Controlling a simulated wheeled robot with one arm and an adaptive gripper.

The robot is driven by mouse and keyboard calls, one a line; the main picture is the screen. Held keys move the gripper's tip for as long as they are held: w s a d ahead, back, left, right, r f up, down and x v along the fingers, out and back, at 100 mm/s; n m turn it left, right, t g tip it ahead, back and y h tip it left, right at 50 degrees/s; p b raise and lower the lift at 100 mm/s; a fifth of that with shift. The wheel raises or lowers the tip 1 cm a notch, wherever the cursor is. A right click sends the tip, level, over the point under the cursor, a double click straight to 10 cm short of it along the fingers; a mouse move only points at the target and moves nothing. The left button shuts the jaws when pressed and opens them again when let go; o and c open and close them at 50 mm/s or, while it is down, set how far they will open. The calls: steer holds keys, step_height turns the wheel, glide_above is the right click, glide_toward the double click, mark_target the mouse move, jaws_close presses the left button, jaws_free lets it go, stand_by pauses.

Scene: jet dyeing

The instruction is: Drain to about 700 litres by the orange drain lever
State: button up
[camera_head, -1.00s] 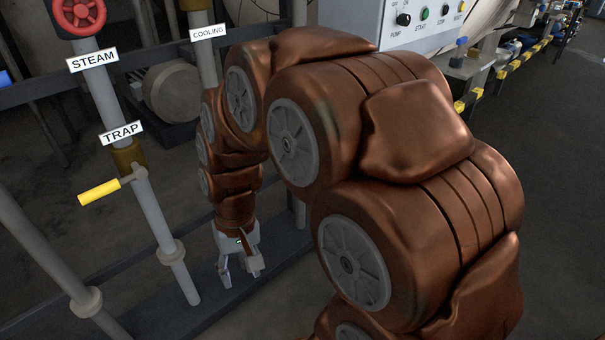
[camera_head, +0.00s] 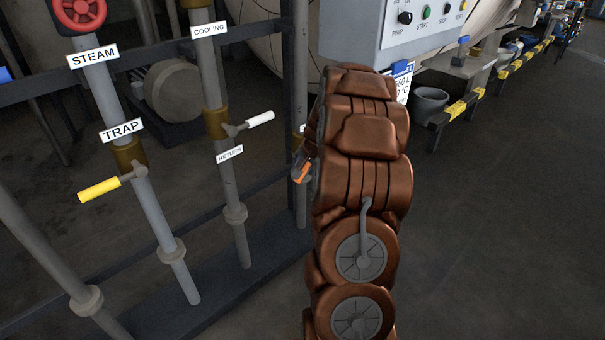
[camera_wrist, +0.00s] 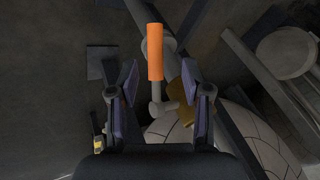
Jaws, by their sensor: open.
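The orange drain lever (camera_wrist: 155,52) stands between and just beyond the open fingers of my gripper (camera_wrist: 156,85) in the wrist view. Its grey stem and a brass valve body (camera_wrist: 178,100) show below it. The fingers do not touch the lever in that view. In the head view a small piece of the orange lever (camera_head: 301,172) shows at the left edge of my arm. My arm hides the gripper and most of the valve there. A level gauge sign with "500 L" (camera_head: 402,82) is partly hidden behind my arm, and its level cannot be read.
The yellow trap lever (camera_head: 99,190) and white return lever (camera_head: 260,119) are on pipes at the left. The control box (camera_head: 425,25) with pump buttons hangs above my arm. A grey bucket (camera_head: 430,103) stands right of it. The floor at right is clear.

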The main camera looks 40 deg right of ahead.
mark_target(304, 171)
steer(key=shift+d+f, duration=0.2)
steer(key=shift+d, duration=0.5)
steer(key=shift+b+x, duration=1.45)
steer(key=shift+x, duration=2.35)
steer(key=shift+c, duration=0.2)
jaws_close()
